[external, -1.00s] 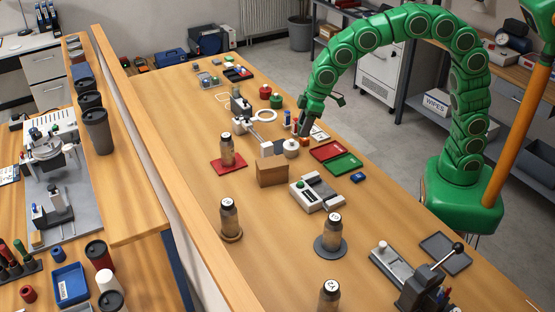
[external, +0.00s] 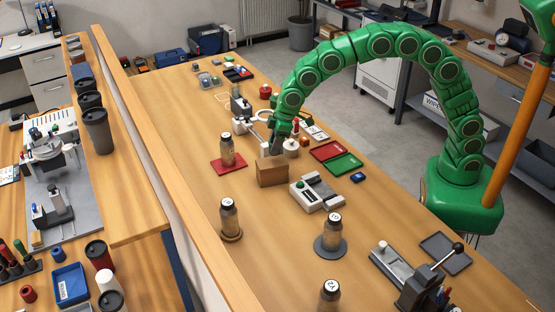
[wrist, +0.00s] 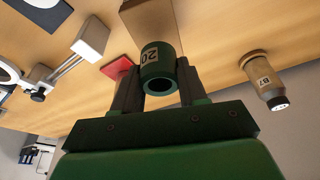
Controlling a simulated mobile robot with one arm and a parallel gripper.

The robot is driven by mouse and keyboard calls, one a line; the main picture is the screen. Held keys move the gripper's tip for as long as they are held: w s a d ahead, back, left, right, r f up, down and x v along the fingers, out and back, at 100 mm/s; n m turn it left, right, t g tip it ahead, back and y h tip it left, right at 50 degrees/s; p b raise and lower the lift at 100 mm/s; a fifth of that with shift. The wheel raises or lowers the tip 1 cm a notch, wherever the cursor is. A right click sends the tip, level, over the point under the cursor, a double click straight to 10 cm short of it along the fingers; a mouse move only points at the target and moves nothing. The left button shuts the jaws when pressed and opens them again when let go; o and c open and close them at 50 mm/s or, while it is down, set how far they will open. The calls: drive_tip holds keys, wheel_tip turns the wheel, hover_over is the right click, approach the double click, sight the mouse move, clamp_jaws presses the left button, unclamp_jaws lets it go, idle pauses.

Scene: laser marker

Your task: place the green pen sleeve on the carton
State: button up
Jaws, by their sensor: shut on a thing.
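The green pen sleeve (wrist: 157,62), a short hollow cylinder with a pale "20" label, is between the two fingers of my gripper (wrist: 159,78) in the wrist view. My gripper is shut on it. The brown carton (external: 272,176) stands on the bench in the external view. My gripper (external: 278,148) is right above the carton's far edge there, and the sleeve is hard to make out. In the wrist view the carton (wrist: 146,17) shows just beyond the sleeve. I cannot tell whether sleeve and carton touch.
A bottle on a red mat (external: 229,166) stands left of the carton. A white-grey device (external: 316,193) is at its right, with red (external: 326,151) and green (external: 345,163) trays behind. A white roll (external: 291,146) is close to my gripper.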

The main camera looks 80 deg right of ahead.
drive_tip(key=shift+w+a+f, duration=0.15)
drive_tip(key=shift+w+f, duration=0.3)
drive_tip(key=shift+f, duration=1.6)
drive_tip(key=shift+f, duration=0.1)
drive_tip(key=o, duration=1.1)
drive_tip(key=shift+c, duration=0.2)
drive_tip(key=v, duration=1.2)
drive_tip(key=s+d+r+m+g, duration=0.1)
drive_tip(key=s+d, duration=0.3)
drive_tip(key=s, duration=0.4)
drive_tip(key=s+d+r+m+g+h, duration=0.1)
drive_tip(key=s+d, duration=0.4)
drive_tip(key=s, duration=0.2)
drive_tip(key=s+d+r, duration=0.1)
drive_tip(key=s+d, duration=0.3)
drive_tip(key=s, duration=0.4)
drive_tip(key=s+d+f+m+g, duration=0.1)
drive_tip(key=s+d, duration=0.2)
drive_tip(key=s, duration=0.9)
drive_tip(key=s+d+f+m+g, duration=0.1)
drive_tip(key=s+d+f+g, duration=0.1)
drive_tip(key=s, duration=1.1)
drive_tip(key=shift+s+d+f+m, duration=0.25)
drive_tip(key=shift+d+m, duration=0.15)
drive_tip(key=shift+d, duration=0.45)
